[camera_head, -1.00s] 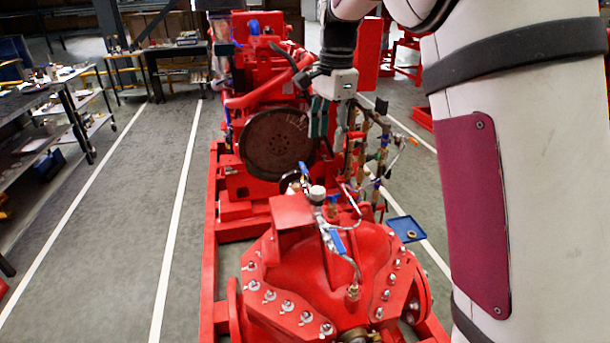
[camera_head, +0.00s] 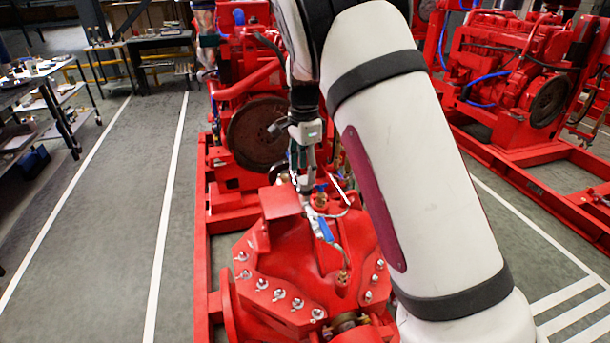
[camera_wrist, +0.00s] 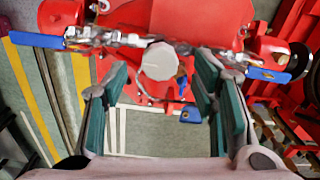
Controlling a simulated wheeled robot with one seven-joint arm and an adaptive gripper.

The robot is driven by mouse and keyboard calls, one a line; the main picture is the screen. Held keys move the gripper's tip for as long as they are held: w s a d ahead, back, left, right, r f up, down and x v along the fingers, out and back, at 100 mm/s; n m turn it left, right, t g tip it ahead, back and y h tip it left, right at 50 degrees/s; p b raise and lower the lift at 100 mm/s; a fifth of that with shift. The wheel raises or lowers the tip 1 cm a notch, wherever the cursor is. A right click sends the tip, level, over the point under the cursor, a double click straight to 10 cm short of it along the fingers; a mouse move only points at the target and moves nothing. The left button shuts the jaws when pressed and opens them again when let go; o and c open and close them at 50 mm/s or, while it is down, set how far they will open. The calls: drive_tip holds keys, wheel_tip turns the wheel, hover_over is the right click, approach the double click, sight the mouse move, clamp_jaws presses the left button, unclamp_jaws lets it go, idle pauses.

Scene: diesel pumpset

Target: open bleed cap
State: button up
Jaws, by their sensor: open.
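The bleed cap (camera_wrist: 159,61) is a pale grey, round, faceted knob in the wrist view, near the top centre, on top of a small metal fitting. My gripper (camera_wrist: 161,76) is open, its teal finger pads left and right of the cap with a gap on each side. The cap appears between or just beyond the fingertips; I cannot tell the depth exactly. In the head view my gripper (camera_head: 304,178) points down over the fitting on the red pump housing (camera_head: 290,262), and the cap is mostly hidden there.
A blue valve lever (camera_head: 325,229) stands beside the fitting. In the wrist view, blue levers lie left (camera_wrist: 36,40) and right (camera_wrist: 268,74) of the cap. A red plate (camera_head: 281,202) is left of my gripper. A dark flywheel (camera_head: 257,133) is behind.

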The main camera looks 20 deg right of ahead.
sight(305, 183)
drive_tip(key=shift+f, duration=1.4)
drive_tip(key=shift+c, duration=0.3)
drive_tip(key=c, duration=1.1)
